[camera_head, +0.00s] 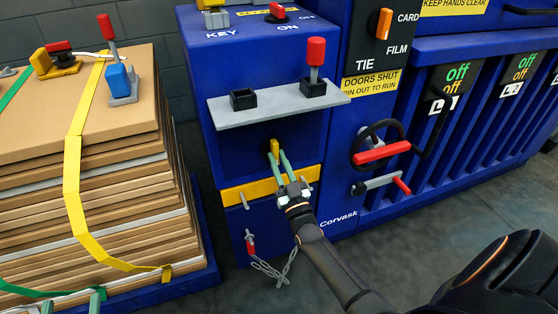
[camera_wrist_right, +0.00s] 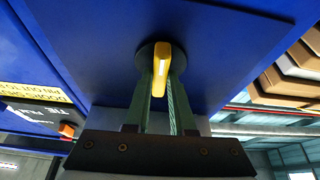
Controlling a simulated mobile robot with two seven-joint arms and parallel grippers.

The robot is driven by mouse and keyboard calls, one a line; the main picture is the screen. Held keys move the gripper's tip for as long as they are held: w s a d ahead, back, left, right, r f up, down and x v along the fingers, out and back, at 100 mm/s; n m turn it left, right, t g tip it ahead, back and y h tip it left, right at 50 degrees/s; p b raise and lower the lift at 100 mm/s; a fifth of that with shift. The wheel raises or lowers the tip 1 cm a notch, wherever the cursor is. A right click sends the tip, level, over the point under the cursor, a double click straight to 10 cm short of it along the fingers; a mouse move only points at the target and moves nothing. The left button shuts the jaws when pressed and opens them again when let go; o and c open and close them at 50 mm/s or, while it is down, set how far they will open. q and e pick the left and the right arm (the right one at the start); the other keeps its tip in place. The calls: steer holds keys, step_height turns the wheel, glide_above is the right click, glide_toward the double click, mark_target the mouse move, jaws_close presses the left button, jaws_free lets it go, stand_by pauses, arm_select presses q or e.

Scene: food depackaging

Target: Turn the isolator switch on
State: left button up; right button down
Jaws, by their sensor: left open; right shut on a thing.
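A yellow switch handle (camera_head: 274,147) stands out from a round dark base on the blue machine's front, below the grey shelf. In the right wrist view the handle (camera_wrist_right: 161,70) is close to upright in the picture, between the green fingers. My right gripper (camera_head: 279,160) is shut on it. A red knob (camera_head: 277,10) sits on the machine's top by the words ON and OFF. No label by the yellow handle is readable, so I cannot tell which is the isolator. My left gripper (camera_head: 72,304) is open at the bottom left edge, mostly cut off.
The grey shelf (camera_head: 240,115) juts out above the right gripper, with a red-topped plug (camera_head: 315,58) in a black socket. A yellow bar (camera_head: 254,191) lies below. Strapped cardboard (camera_head: 30,180) stands at left. A red-handled wheel (camera_head: 380,151) is at right.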

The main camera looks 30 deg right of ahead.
mark_target(277, 157)
arm_select(q)
steer(key=shift+f, duration=0.25)
arm_select(e)
steer(key=shift+m+h, duration=0.4)
steer(key=shift+m, duration=0.1)
steer(key=c, duration=0.8)
jaws_free()
steer(key=shift+o, duration=0.2)
steer(key=shift+s+a+f, duration=0.15)
steer(key=shift+s+f, duration=0.05)
steer(key=shift+s, duration=0.25)
steer(key=v, duration=0.3)
steer(key=shift+s+p, duration=0.1)
steer(key=shift+p, duration=0.25)
arm_select(q)
step_height(277, 157, down, 7)
steer(key=n+g+y, duration=0.1)
steer(key=g, duration=0.2)
steer(key=shift+s+a+r, duration=0.15)
steer(key=shift+s+r, duration=0.05)
steer(key=shift+s, duration=0.25)
arm_select(e)
steer(key=v, duration=0.8)
steer(key=shift+s, duration=0.25)
steer(key=shift+a+r, duration=0.1)
steer(key=shift+a, duration=0.05)
